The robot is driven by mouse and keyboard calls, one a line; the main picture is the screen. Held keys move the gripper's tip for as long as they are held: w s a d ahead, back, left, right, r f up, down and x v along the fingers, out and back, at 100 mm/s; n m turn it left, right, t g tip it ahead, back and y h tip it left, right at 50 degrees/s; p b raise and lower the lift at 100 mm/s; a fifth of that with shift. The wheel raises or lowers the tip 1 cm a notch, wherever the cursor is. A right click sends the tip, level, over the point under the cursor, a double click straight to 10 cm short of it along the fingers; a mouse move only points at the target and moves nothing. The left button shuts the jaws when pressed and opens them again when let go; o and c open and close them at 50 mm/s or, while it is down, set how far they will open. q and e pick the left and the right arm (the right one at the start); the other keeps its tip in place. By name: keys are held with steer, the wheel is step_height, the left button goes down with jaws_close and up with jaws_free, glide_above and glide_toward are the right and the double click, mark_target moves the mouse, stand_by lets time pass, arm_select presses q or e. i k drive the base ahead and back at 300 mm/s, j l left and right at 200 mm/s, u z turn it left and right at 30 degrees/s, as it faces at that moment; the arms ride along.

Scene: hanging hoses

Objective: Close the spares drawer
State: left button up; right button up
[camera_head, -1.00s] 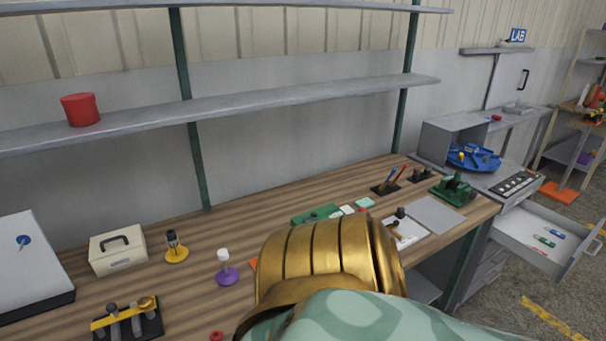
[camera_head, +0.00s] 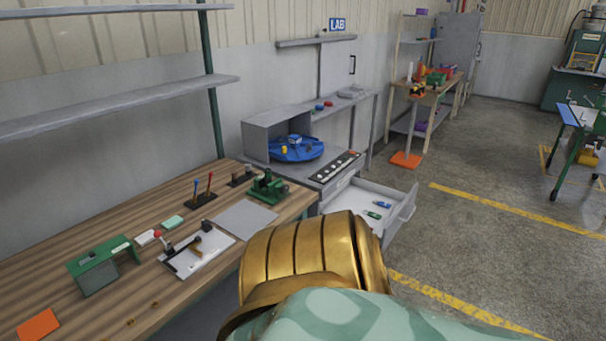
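The spares drawer (camera_head: 399,201) is a light grey drawer pulled open from the grey cabinet at the end of the workbench. A few small items, one blue (camera_head: 383,204) and one green (camera_head: 373,215), lie inside it. Its front panel with a handle (camera_head: 407,212) faces right, out over the floor. A gold and pale green arm part of mine fills the lower middle and hides the drawer's near lower side. Neither of my grippers shows in the head view.
A blue round fixture (camera_head: 297,150) sits on the cabinet. An orange floor plate (camera_head: 406,159) lies beyond. The concrete floor right of the drawer is clear.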

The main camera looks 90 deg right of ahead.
mark_target(357, 194)
steer(key=z, duration=3.55)
steer(key=i+l+u, duration=0.15)
steer(key=i, duration=0.25)
steer(key=i+l+u, duration=0.1)
steer(key=i, duration=0.25)
steer(key=i+l+u, duration=0.15)
steer(key=i, duration=0.25)
